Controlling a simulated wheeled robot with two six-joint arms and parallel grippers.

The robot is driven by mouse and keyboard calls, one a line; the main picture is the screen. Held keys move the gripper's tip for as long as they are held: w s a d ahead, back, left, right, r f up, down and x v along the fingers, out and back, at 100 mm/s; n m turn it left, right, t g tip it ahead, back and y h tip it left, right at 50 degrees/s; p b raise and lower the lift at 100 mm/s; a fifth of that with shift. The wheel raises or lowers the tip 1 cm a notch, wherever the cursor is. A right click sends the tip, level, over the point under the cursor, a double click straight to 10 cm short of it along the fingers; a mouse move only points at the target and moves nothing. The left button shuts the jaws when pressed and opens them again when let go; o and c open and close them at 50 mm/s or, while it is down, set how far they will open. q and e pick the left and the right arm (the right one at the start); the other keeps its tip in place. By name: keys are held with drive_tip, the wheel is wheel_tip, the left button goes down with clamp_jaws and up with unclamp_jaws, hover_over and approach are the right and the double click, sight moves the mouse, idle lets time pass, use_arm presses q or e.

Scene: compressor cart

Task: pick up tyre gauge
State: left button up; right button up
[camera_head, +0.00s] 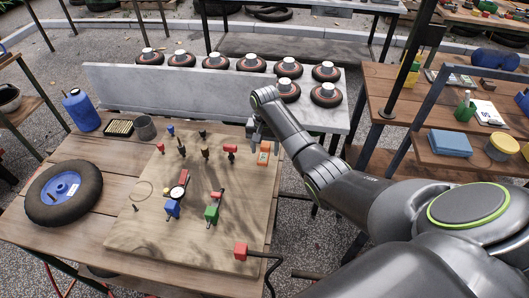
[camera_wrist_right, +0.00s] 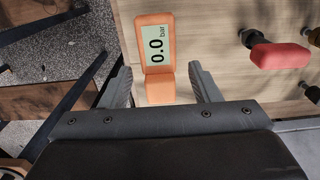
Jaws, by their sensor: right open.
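The tyre gauge (camera_head: 263,158) is orange with a pale display, at the right edge of the wooden board on the workbench. I see no contact. My left gripper is not in view.
The wooden board (camera_head: 145,243) holds several small fittings, including a red one (camera_head: 230,149) left of the gauge, which shows in the wrist view (camera_wrist_right: 280,55). A wheel (camera_head: 63,192) lies at the left. A grey bench (camera_head: 110,88) with several round parts stands behind.

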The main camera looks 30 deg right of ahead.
sight(264, 146)
drive_tip(key=c, duration=1)
drive_tip(key=shift+r, duration=0.1)
wheel_tip(264, 146, up, 10)
drive_tip(key=shift+f+b, duration=0.1)
drive_tip(key=shift+b, duration=0.45)
drive_tip(key=shift+a, duration=0.1)
